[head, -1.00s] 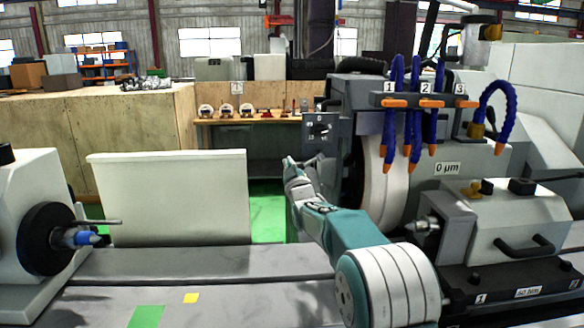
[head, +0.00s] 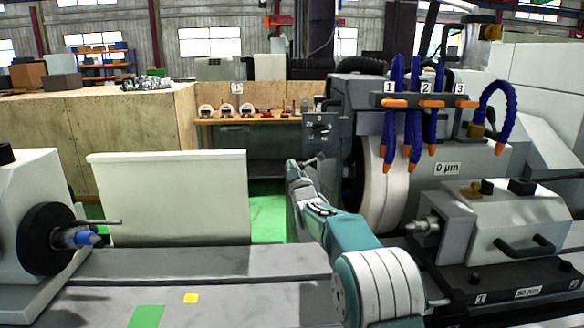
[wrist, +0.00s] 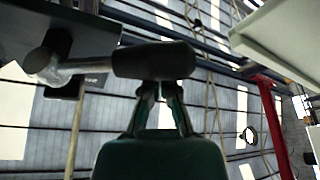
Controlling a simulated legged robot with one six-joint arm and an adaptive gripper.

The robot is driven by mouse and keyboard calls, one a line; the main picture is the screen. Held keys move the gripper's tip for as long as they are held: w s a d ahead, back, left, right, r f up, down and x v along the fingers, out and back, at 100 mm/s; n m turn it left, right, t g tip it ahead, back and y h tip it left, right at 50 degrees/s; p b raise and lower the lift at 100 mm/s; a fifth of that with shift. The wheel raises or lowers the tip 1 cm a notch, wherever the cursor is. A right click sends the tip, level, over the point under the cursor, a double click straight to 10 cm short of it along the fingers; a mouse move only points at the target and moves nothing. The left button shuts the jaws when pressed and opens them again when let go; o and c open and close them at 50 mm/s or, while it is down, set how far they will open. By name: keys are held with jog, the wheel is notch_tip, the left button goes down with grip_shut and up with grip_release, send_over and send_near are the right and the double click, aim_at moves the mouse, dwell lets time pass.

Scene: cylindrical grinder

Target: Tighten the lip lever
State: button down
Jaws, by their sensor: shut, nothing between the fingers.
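In the wrist view, a lever with a dark cylindrical grip (wrist: 155,60) on a bright metal rod (wrist: 85,66) lies across the picture just beyond my fingertips. I take it for the lip lever. My gripper (wrist: 160,84) is shut and empty, its two fingers pointing at the underside of the grip. The tips are very near or touching it; I cannot tell which. In the head view, my gripper (head: 291,163) is left of the grinding wheel (head: 384,190), below a dial panel (head: 320,128). I cannot make out the lever there.
Blue coolant hoses (head: 415,120) with orange nozzles hang over the wheel. A grey housing with a black handle (head: 525,248) stands at the right. The workhead (head: 45,238) is at the left. The table (head: 215,285) between is mostly clear.

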jog(key=shift+f, duration=0.15)
dwell(0.3)
jog(key=shift+d+f+n+g+y, duration=0.3)
jog(key=shift+f+n, duration=0.2)
jog(key=shift+n, duration=0.45)
jog(key=shift+d+f+n+g+y, duration=0.3)
jog(key=shift+f+n, duration=0.2)
jog(key=shift+n, duration=0.45)
jog(key=d+f+n+g, duration=0.2)
jog(key=d+n, duration=0.3)
jog(key=n, duration=0.3)
jog(key=shift+d+f+n+g+y, duration=0.15)
jog(key=shift+f+n+g+y, duration=0.25)
jog(key=shift+f, duration=0.5)
jog(key=shift+d, duration=0.15)
jog(key=v, duration=1.2)
jog(key=shift+f, duration=0.1)
